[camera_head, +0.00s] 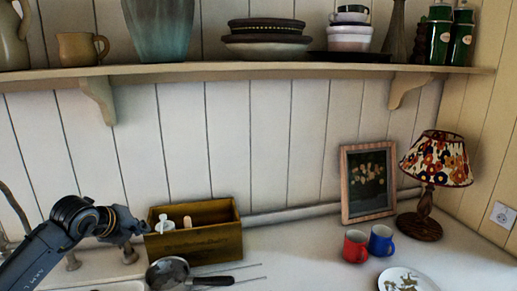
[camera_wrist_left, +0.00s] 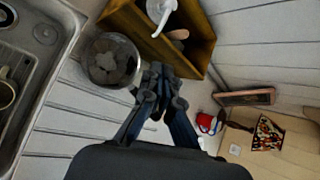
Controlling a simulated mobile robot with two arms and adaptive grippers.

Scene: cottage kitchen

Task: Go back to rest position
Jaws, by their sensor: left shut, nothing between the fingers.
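My left gripper (camera_head: 136,226) comes in from the left in the head view, shut and empty, just left of the wooden box. In the left wrist view its fingertips (camera_wrist_left: 158,72) are together, near the box's edge. The right gripper is in neither view. The wooden box (camera_head: 205,243) stands on the counter with a white pump top (camera_head: 165,223) and a small wooden piece (camera_head: 187,221) in it. It also shows in the left wrist view (camera_wrist_left: 124,25).
A strainer (camera_head: 168,272) lies in front of the box. A red mug (camera_head: 355,247), a blue mug (camera_head: 381,241), a plate (camera_head: 424,281), a framed picture (camera_head: 369,184) and a lamp (camera_head: 436,161) stand at right. A shelf (camera_head: 250,70) with crockery runs overhead. A sink (camera_wrist_left: 45,75) is at left.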

